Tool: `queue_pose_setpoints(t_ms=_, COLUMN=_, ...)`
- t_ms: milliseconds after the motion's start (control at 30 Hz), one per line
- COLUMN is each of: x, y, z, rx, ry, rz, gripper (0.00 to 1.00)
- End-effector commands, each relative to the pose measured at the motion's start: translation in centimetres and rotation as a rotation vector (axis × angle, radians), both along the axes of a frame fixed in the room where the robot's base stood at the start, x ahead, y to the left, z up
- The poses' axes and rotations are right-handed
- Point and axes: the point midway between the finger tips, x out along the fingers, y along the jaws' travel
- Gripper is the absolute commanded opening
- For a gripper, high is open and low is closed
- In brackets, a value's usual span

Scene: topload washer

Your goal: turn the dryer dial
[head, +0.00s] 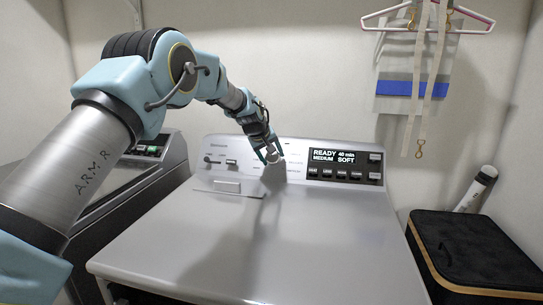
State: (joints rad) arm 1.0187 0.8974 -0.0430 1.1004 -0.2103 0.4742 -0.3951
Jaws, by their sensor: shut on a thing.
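The dryer (330,245) is a light grey machine with a wide flat top and a raised control panel at the back. The dial (273,173) is a round grey knob on the panel, left of the lit display (345,164), which reads READY, 40 min, MEDIUM, SOFT. My gripper (270,158) reaches the panel from the upper left and is shut on the dial. The fingers cover part of the dial, so its pointer mark cannot be made out.
A darker washer (135,200) stands to the left, close beside the dryer. A black box (475,245) and a white cylinder (476,190) are at the right. A hanger (428,18) with straps hangs on the back wall. The dryer top is clear.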

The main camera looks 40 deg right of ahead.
Motion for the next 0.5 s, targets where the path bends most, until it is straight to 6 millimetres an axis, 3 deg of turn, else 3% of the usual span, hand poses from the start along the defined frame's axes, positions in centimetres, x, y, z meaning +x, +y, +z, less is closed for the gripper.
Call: queue_pose_setpoints(t_ms=500, x=-0.22, y=-0.24, z=0.06, rx=0.210, ry=-0.328, rz=-0.304, gripper=0.11)
